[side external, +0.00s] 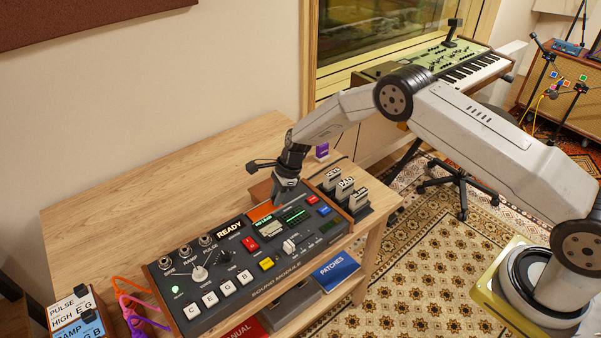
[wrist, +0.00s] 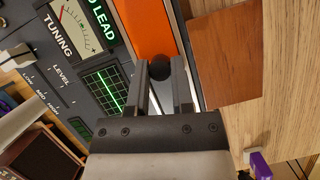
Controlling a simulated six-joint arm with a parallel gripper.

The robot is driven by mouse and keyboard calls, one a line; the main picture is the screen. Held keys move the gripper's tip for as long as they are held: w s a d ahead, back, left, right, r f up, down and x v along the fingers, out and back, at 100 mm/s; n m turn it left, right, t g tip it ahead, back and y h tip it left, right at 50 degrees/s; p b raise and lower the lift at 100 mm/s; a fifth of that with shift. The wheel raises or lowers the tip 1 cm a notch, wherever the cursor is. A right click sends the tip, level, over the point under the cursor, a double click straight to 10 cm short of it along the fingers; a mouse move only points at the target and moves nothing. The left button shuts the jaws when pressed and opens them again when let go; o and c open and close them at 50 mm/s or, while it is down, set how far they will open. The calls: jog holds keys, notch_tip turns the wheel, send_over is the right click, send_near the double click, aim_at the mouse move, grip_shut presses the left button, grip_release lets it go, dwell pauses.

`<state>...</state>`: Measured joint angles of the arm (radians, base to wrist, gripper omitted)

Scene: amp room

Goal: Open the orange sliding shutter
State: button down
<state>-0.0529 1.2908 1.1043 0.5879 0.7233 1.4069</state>
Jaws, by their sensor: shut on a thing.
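The orange sliding shutter (side external: 262,211) is a flat panel near the back edge of the dark sound module (side external: 225,270). It also shows in the wrist view (wrist: 148,30), with a round black knob (wrist: 160,68) at its near end. My gripper (side external: 281,200) points down over the module, just right of the visible orange. In the wrist view my gripper's two fingers (wrist: 161,82) are on either side of the knob, shut on it. The fingers and the wrist hide the area just beyond the knob.
A brown wooden piece (wrist: 230,58) lies beside the module's back edge. Patch blocks (side external: 345,187) stand at the module's right end. A tuning meter and a green screen (wrist: 103,90) are beside the shutter track. The wooden table (side external: 150,190) behind is mostly clear.

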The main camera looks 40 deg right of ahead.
aim_at(292, 195)
jog(key=d, duration=0.7)
jog(key=shift+c, duration=2.4)
grip_release()
jog(key=shift+r, duration=0.15)
jog(key=v, duration=0.7)
jog(key=shift+d+r, duration=0.2)
jog(key=shift+r, duration=0.05)
